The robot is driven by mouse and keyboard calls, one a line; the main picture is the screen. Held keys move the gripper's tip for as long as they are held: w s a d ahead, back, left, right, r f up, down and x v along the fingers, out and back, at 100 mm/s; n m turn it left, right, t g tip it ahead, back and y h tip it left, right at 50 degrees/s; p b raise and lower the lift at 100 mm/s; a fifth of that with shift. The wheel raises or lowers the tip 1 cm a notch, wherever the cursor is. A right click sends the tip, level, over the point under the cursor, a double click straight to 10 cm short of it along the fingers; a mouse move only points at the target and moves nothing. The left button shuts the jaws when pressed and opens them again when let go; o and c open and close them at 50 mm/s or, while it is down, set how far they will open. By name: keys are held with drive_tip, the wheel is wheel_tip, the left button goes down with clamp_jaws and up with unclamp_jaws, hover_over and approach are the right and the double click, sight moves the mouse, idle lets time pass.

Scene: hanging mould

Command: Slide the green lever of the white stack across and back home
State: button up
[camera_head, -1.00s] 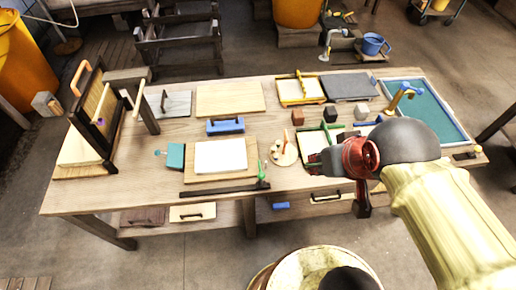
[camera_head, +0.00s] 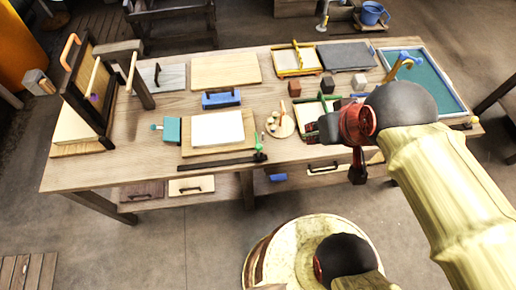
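The white stack (camera_head: 220,129) lies flat on a wooden board near the front middle of the table. A long dark rail (camera_head: 215,163) runs along its front side. The small green lever (camera_head: 258,143) stands upright at the right end of this rail, just right of the stack. My gripper (camera_head: 357,172) hangs at the end of my arm, well to the right of the lever and apart from it. It is small and dark here, and I cannot make out its fingers. Nothing hides the stack or the lever.
A teal block (camera_head: 172,130) stands left of the stack and a blue-handled block (camera_head: 221,98) behind it. A round wooden disc with small pieces (camera_head: 280,124) lies right of the lever. A dark upright frame (camera_head: 88,95) rises at the left end.

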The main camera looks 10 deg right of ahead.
drive_tip(key=shift+o, duration=0.5)
drive_tip(key=shift+o, duration=0.7)
drive_tip(key=shift+a, duration=0.25)
drive_tip(key=shift+o, duration=0.6)
drive_tip(key=a+f+n+g, duration=0.3)
drive_tip(key=a+f+g, duration=0.1)
drive_tip(key=a+f, duration=0.3)
drive_tip(key=shift+w+a+f+n+p, duration=0.35)
drive_tip(key=shift+w+f+p, duration=0.1)
drive_tip(key=shift+f, duration=0.4)
drive_tip(key=n+t+h+p, duration=0.2)
drive_tip(key=n+t+h, duration=0.6)
drive_tip(key=n+h, duration=1.1)
approach(259, 147)
drive_tip(key=d+r+n+y, duration=0.2)
drive_tip(key=n+y, duration=0.2)
drive_tip(key=x, duration=0.8)
drive_tip(key=shift+w+a+f, duration=0.1)
drive_tip(key=shift+w+f, duration=0.05)
drive_tip(key=shift+w, duration=0.15)
